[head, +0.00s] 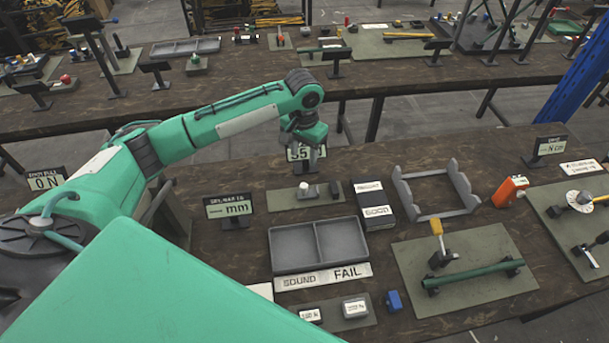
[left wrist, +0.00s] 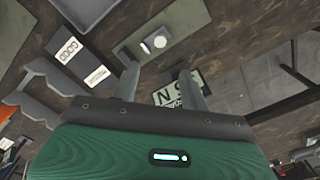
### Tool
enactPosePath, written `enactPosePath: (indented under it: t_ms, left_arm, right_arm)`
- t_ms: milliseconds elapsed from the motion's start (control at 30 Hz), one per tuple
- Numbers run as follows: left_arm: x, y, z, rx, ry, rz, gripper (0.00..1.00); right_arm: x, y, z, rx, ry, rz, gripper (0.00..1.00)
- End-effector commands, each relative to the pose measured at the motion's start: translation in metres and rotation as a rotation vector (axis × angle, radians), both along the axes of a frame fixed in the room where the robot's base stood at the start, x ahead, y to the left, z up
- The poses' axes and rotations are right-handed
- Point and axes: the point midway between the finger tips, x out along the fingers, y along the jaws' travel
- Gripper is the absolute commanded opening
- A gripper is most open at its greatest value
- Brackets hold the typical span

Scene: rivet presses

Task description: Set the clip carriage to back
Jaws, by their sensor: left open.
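No part is clearly marked as the clip carriage. A grey-green plate (head: 330,203) on the near bench carries a pale block with a round knob (head: 304,190) and a small dark piece beside it. The knob (left wrist: 154,43) also shows in the left wrist view, beyond the fingers. My left gripper (head: 306,163) is open and empty, above the bench behind the knob plate. Its fingers (left wrist: 160,84) are apart in the wrist view. My right gripper is out of view.
A number display (head: 294,155) stands close behind my left gripper and is partly covered by it. A two-part grey tray (head: 319,247), a dark box with white labels (head: 374,208) and a grey cradle (head: 440,213) stand nearby.

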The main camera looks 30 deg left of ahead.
Motion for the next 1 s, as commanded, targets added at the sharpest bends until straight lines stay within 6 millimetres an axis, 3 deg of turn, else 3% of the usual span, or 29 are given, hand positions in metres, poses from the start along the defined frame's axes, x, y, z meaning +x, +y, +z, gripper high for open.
enactPosePath:
  t_ms: [267,700,1000]
  left_arm:
    - [-0.001,-0.001,-0.023,0.0,0.004,-0.001,0.45]
    - [-0.001,0.0,-0.112,0.001,0.003,0.001,0.45]
    - [-0.001,-0.001,-0.141,0.0,0.0,-0.001,0.45]
  right_arm:
    - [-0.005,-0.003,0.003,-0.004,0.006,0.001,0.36]
    - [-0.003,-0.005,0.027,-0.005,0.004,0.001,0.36]
    - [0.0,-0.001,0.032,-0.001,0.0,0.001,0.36]
